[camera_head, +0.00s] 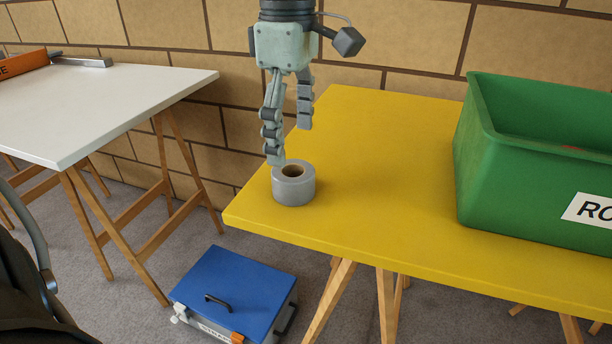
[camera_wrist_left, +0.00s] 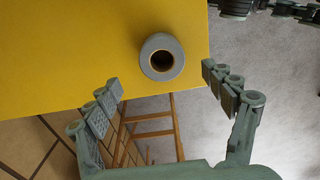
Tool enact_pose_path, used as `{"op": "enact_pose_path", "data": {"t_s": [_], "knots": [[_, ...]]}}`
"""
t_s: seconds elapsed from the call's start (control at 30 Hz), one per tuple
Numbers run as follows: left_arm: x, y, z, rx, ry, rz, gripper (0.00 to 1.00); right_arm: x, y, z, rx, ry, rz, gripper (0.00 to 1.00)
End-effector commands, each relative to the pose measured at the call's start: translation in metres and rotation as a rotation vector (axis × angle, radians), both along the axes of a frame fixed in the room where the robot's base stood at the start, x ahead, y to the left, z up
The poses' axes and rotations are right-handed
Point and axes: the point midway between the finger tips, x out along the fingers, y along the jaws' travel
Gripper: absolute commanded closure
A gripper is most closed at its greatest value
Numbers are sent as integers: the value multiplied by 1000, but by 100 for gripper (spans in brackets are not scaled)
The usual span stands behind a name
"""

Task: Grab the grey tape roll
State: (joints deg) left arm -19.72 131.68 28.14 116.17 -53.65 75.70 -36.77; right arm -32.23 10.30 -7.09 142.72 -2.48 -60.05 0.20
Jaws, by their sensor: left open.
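The grey tape roll (camera_head: 294,187) lies flat on the yellow table (camera_head: 370,165), near its left corner, with its brown core facing up. It also shows in the left wrist view (camera_wrist_left: 162,57), close to the table edge. My left gripper (camera_head: 290,145) points down above and just behind the roll in the head view. Its fingers are apart and nothing is between them. In the left wrist view the two fingers (camera_wrist_left: 162,78) stand wide on either side, with the roll a little beyond the fingertips. My right gripper is not in view.
A green crate (camera_head: 465,150) with a partly cut-off label stands on the right of the yellow table. A white table (camera_head: 110,100) with an orange object (camera_head: 22,64) is at left. A blue-lidded box (camera_head: 235,290) sits on the floor. The table around the roll is clear.

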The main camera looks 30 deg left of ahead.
Motion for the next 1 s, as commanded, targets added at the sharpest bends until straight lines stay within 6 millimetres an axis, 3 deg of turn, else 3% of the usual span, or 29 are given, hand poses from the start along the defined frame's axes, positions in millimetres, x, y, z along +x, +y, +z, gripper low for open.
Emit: {"op": "enact_pose_path", "data": {"t_s": [0.5, 0.8, 1.0], "knots": [[-2, -3, -68, 0, 6, 0, 17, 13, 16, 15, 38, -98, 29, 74], [-2, -3, -73, -1, 3, 2, 17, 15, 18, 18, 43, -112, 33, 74], [-1, -3, -73, -1, 3, 2, 41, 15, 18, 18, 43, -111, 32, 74]]}}
